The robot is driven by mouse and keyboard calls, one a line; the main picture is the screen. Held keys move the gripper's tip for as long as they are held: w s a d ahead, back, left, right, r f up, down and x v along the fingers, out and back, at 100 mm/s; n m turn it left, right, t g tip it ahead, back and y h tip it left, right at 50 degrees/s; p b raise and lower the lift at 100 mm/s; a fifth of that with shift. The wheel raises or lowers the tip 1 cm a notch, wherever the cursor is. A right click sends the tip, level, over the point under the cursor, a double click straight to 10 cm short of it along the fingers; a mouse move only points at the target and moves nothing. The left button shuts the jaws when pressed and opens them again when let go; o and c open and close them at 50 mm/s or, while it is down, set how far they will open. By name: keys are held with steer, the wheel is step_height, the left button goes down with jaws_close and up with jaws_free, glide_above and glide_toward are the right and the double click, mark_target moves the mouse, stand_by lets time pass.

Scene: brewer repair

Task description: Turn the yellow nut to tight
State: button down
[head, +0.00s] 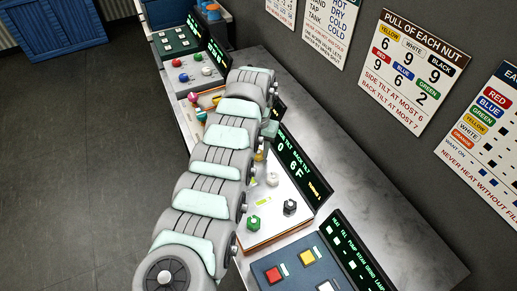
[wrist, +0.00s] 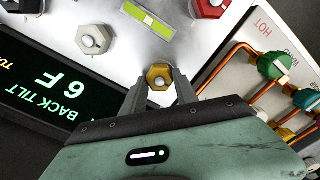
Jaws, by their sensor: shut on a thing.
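In the wrist view, the yellow nut (wrist: 159,77) sits on a light plate near its edge. My gripper (wrist: 160,88) has one finger on each side of the nut and is shut on it. In the head view, my arm covers much of the plate (head: 300,229), and my gripper is mostly hidden. The plate also bears a white nut (wrist: 92,39), a black nut (head: 290,207), a green nut (head: 253,222) and a red nut (wrist: 210,5). The tilt display (head: 290,160) reads side tilt 0 and back tilt 6, with an F beside it.
Copper pipes with coloured valves (wrist: 273,66) stand close beside the plate. A button panel (head: 300,262) with its own display is nearer. More panels (head: 195,72) lie beyond my arm. A wall sign (head: 412,62) lists each nut's pull and gives back tilt at most 7.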

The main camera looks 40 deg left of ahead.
steer(key=shift+r+m, duration=0.1)
steer(key=shift+m, duration=0.4)
steer(key=m+p, duration=0.2)
steer(key=m, duration=0.1)
steer(key=shift+m, duration=0.4)
steer(key=m+p, duration=0.1)
steer(key=m, duration=0.3)
steer(key=shift+m, duration=0.3)
steer(key=m, duration=0.4)
steer(key=shift+d, duration=0.1)
steer(key=m, duration=0.4)
steer(key=shift+m, duration=0.5)
steer(key=c, duration=0.9)
jaws_free()
steer(key=shift+c, duration=0.2)
